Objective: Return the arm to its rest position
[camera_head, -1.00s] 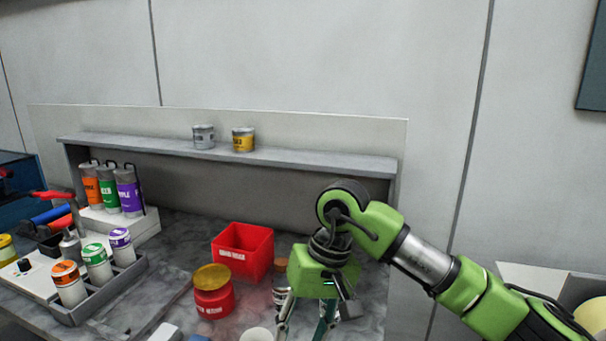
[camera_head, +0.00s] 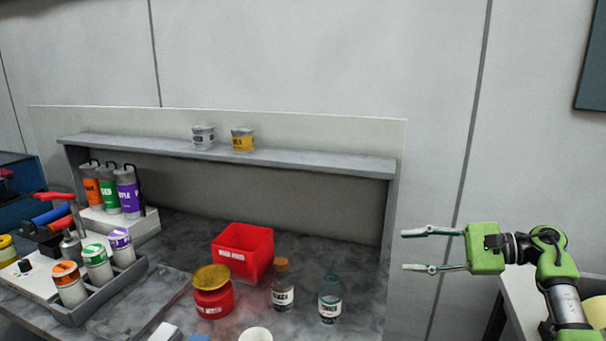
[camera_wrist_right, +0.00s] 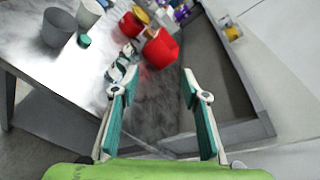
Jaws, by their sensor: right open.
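My right arm is green and comes in from the right in the head view. Its gripper (camera_head: 418,250) is open and empty, with its two fingers apart and pointing left. It is in the air to the right of the workbench (camera_head: 345,215), clear of the bottles. In the right wrist view the open fingers (camera_wrist_right: 160,90) frame the grey bench surface, with nothing between them. My left gripper is not in view.
On the bench's right part stand a cork-topped bottle (camera_head: 283,290), a teal bottle (camera_head: 330,300), a red jar (camera_head: 213,298) and a red bin (camera_head: 243,250). A rack of small bottles (camera_head: 97,263) is at left. Two cans (camera_head: 242,139) stand on the shelf (camera_head: 300,160).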

